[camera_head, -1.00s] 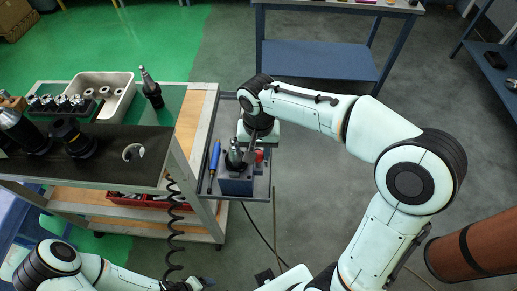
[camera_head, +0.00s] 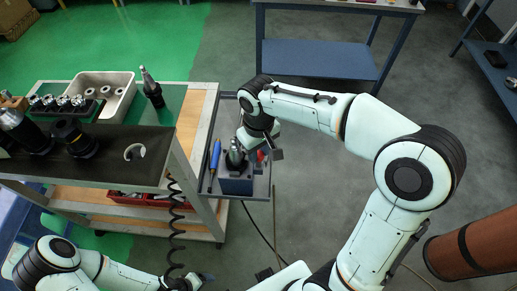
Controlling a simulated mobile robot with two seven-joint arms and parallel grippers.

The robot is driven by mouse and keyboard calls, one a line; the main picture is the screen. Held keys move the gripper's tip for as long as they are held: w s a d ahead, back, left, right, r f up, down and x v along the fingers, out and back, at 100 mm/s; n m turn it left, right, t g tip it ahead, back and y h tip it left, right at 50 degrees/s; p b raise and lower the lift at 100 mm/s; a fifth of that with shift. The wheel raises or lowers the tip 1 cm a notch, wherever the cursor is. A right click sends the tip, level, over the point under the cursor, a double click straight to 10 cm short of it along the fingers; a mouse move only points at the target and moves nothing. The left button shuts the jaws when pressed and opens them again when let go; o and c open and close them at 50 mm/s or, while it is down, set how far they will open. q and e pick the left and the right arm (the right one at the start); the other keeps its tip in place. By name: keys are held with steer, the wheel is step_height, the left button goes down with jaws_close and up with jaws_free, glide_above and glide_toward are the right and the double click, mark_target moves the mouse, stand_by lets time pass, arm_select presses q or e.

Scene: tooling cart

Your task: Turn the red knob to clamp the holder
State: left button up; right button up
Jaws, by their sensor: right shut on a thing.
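The red knob (camera_head: 261,157) shows as a small red patch at the right side of the blue-grey clamping block (camera_head: 236,186), mostly hidden by my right gripper. A dark metal holder (camera_head: 235,153) stands upright in the block. My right gripper (camera_head: 262,150) is at the knob and shut on it, its dark finger parts to the right of the holder. My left gripper (camera_head: 200,279) is low at the bottom edge, away from the block; its fingers are too small and dark to read.
The block sits on a grey side shelf (camera_head: 229,121) with a blue screwdriver-like tool (camera_head: 214,158) left of it. The cart (camera_head: 195,125) on the left carries a white bin (camera_head: 121,83) and several tool holders. A coiled black cable (camera_head: 174,225) hangs beside the cart.

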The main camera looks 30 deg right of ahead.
mark_target(259, 154)
stand_by(0.4)
steer(key=o, duration=1.1)
steer(key=shift+c, duration=0.2)
arm_select(q)
steer(key=w+r+p, duration=0.2)
steer(key=shift+w+r, duration=0.3)
steer(key=shift+r, duration=0.05)
arm_select(e)
step_height(259, 154, up, 14)
steer(key=shift+f, duration=0.25)
